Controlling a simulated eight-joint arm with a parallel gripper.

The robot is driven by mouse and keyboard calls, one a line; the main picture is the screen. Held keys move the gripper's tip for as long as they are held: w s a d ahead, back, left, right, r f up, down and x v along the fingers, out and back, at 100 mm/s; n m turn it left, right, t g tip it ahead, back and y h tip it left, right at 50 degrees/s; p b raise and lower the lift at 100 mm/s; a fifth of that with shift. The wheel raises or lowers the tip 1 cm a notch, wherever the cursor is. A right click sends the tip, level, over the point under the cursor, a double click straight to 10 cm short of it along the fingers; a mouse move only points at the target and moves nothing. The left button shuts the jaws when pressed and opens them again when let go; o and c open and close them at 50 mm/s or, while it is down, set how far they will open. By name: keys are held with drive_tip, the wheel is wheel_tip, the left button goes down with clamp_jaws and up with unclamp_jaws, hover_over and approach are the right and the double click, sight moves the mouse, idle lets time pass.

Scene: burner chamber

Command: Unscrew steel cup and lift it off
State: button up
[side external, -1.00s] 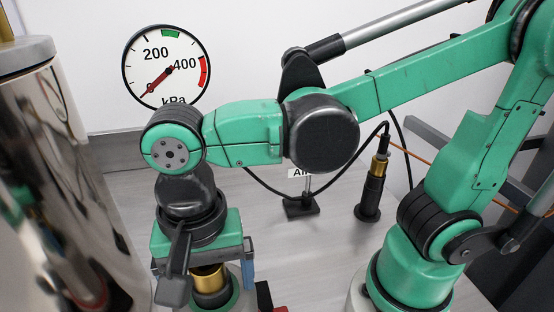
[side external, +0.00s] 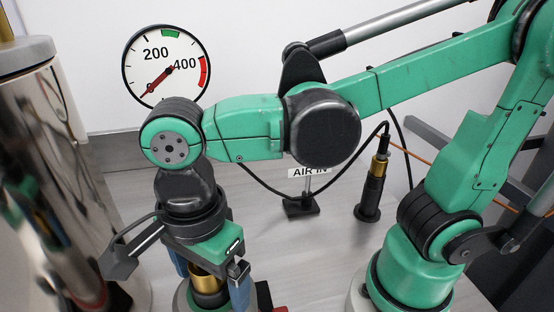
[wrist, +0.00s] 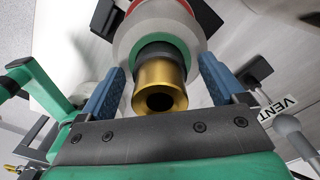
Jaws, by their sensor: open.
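A brass-coloured cup (side external: 205,277) with a round hole in its end sits on a dark collar at the bottom left of the side view. No steel-coloured cup shows there. In the wrist view the brass cup (wrist: 160,82) is in the middle, with the dark collar, a green ring and a grey round base (wrist: 125,45) beyond it. My gripper (side external: 209,281) is over the cup, pointing down. Its blue fingers (wrist: 161,72) stand open on either side of the cup, with a visible gap at both sides. The lower fingertips are cut off in the side view.
A large shiny metal cylinder (side external: 60,150) stands close on the left. A pressure gauge (side external: 166,66) is on the back wall. A VENT label (wrist: 278,109) shows in the wrist view.

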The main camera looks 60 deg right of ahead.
drive_tip(key=m, duration=0.3)
drive_tip(key=shift+m, duration=0.4)
drive_tip(key=m, duration=0.4)
drive_tip(key=shift+m, duration=0.4)
drive_tip(key=shift+w+d+m, duration=0.1)
drive_tip(key=shift+d+m, duration=0.1)
drive_tip(key=shift+m, duration=0.1)
drive_tip(key=shift+c, duration=0.2)
clamp_jaws()
